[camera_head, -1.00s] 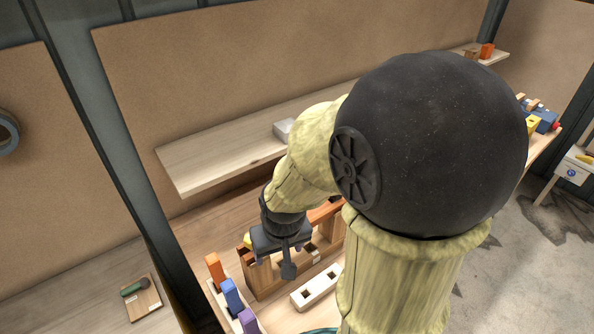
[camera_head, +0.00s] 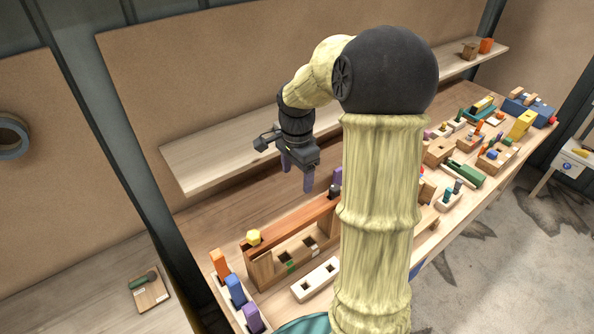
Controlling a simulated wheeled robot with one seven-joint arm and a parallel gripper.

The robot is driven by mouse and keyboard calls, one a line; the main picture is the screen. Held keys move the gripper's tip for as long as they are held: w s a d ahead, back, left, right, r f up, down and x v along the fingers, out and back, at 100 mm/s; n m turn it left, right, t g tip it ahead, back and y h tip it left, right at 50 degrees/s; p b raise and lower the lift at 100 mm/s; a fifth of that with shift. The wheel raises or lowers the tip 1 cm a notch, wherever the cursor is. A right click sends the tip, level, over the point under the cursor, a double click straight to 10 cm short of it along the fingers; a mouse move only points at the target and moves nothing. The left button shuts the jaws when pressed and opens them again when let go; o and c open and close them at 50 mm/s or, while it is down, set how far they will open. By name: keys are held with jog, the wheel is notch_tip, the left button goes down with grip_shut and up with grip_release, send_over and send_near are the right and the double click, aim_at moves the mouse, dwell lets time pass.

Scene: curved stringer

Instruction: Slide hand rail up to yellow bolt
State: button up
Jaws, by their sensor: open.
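The yellow bolt (camera_head: 253,238) is a small yellow hexagonal piece at the left end of the wooden stringer frame (camera_head: 262,271). The hand rail appears to be the reddish-brown bar (camera_head: 300,226) along the top of that frame. It runs from near the bolt to the right, where my arm hides its far part. I cannot tell whether the rail touches the bolt. My gripper (camera_head: 296,178) is open and empty, its two purplish fingers pointing down above the rail, apart from it. A dark knob (camera_head: 333,191) shows near the rail's right part.
A white block with square holes (camera_head: 316,280) lies in front of the frame. Orange, blue and purple blocks (camera_head: 236,290) stand at the left. A wall shelf (camera_head: 215,155) runs behind. Many toy parts crowd the table to the right, partly hidden by my arm.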

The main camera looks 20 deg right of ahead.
aim_at(293, 220)
notch_tip(293, 220, down, 17)
jog(key=p, duration=0.4)
jog(key=shift+f, duration=0.2)
dwell(0.3)
jog(key=c, duration=1.3)
jog(key=shift+s+a, duration=0.15)
jog(key=shift+a, duration=0.6)
jog(key=o, duration=1.3)
jog(key=shift+r, duration=0.1)
notch_tip(293, 220, up, 12)
